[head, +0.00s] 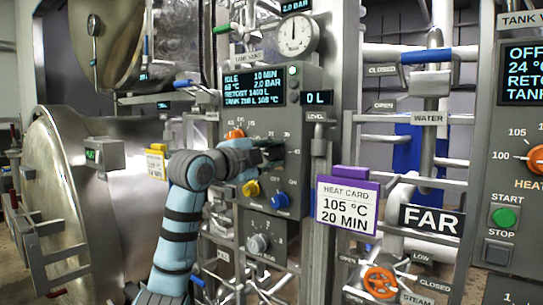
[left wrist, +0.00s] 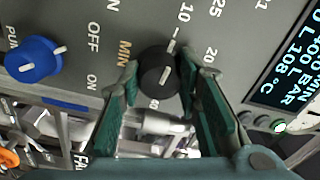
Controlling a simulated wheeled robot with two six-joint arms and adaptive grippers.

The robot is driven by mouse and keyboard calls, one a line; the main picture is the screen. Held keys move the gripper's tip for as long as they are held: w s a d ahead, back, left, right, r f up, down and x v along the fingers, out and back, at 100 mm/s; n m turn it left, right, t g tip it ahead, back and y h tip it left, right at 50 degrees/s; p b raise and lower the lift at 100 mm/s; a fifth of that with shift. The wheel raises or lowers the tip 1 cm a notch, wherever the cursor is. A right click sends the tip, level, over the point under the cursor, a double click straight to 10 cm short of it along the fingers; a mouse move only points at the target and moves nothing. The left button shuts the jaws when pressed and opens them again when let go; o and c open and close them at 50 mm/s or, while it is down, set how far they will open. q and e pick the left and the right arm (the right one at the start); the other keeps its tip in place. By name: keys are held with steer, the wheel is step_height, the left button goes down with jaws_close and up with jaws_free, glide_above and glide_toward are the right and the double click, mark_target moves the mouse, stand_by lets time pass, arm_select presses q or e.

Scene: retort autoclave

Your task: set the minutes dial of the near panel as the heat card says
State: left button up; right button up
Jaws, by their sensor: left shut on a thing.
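The minutes dial (left wrist: 158,72) is a black knob with a white mark, on a grey panel (head: 300,90). Its scale shows 10, 20 and 25 in the left wrist view. The mark looks turned towards the 10 side, and the panel display (head: 252,88) reads IDLE, 10 MIN. My left gripper (left wrist: 160,88) is shut on the dial, with a green finger on each side. In the head view my left gripper (head: 270,152) hides the dial. The heat card (head: 347,205), with a purple top, reads 105 °C, 20 MIN. My right gripper is out of view.
An orange knob (head: 235,134), a yellow knob (head: 250,188) and a blue knob (head: 280,200) lie close around the gripper. A FAR sign (head: 432,219) and pipes stand to the right. Another panel (head: 515,130) is at the right edge. A round steel door (head: 60,190) is at left.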

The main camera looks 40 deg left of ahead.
arm_select(q)
steer(key=shift+f, duration=0.1)
steer(key=o, duration=1.1)
steer(key=shift+o, duration=0.2)
steer(key=shift+s, duration=0.15)
steer(key=s, duration=1.1)
steer(key=shift+s+d, duration=0.15)
steer(key=shift+s, duration=0.15)
steer(key=shift+s, duration=0.1)
